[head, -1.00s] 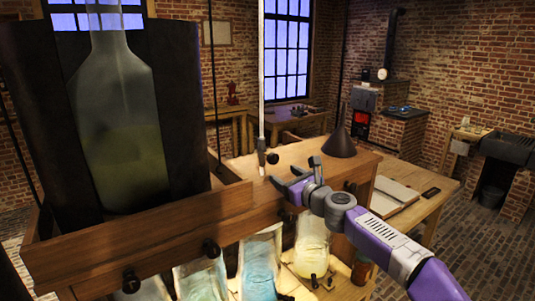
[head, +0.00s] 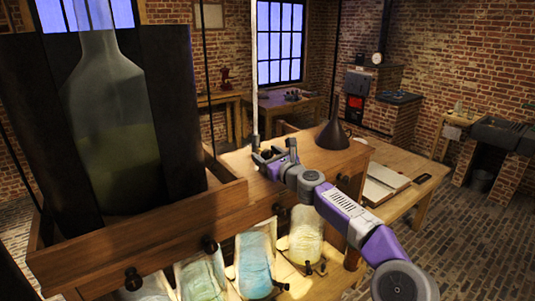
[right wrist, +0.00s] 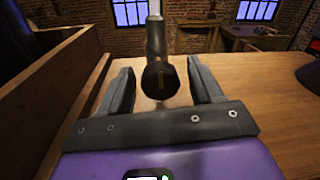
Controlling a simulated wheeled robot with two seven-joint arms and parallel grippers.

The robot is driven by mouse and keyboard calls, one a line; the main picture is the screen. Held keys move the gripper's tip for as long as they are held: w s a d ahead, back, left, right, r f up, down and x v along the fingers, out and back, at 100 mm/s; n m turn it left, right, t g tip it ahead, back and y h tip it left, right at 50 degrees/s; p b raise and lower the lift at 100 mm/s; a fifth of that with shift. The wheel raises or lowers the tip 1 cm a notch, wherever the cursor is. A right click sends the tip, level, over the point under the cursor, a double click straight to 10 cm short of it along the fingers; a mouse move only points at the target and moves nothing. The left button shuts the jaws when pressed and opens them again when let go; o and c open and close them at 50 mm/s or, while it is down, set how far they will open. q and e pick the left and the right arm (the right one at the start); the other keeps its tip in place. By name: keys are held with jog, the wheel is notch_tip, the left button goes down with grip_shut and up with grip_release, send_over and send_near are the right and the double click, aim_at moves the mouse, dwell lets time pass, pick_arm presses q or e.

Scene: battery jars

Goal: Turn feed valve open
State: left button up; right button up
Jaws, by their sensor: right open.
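The feed valve shows in the right wrist view as a dark round knob (right wrist: 160,79) at the foot of a vertical pipe, just above the wooden top. My right gripper (right wrist: 161,88) is open, with one finger on each side of the knob and a visible gap to each finger. In the head view my right gripper (head: 274,154) is at the lower end of the pale vertical pipe (head: 254,75). It mostly hides the valve there. My left gripper is not in view.
A large glass bottle (head: 112,120) stands in a wooden tray (head: 150,240) at left. Jars, including a blue one (head: 255,266) and a yellowish one (head: 305,237), stand below. A dark funnel (head: 335,133) sits right of my right gripper.

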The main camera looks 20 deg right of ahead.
jog(key=c, duration=1)
jog(key=shift+c, duration=0.2)
jog(key=shift+f+n+b, duration=0.1)
jog(key=shift+n+b, duration=0.2)
jog(key=n+b, duration=0.2)
jog(key=n, duration=0.1)
jog(key=shift+f+n, duration=0.1)
jog(key=shift+n, duration=0.2)
jog(key=n+b, duration=0.2)
jog(key=n, duration=0.2)
jog(key=shift+n+b, duration=0.4)
jog(key=n+b, duration=0.2)
jog(key=n, duration=0.2)
jog(key=shift+n+y, duration=0.4)
jog(key=shift+d+r+n+y+b, duration=0.1)
jog(key=shift+n+b, duration=0.1)
jog(key=shift+n, duration=0.6)
jog(key=shift+a+r+n+y+b, duration=0.1)
jog(key=shift+n+b, duration=0.1)
jog(key=shift+n, duration=0.6)
jog(key=shift+d+n+y+b, duration=0.1)
jog(key=shift+n+b, duration=0.1)
jog(key=shift+n, duration=0.6)
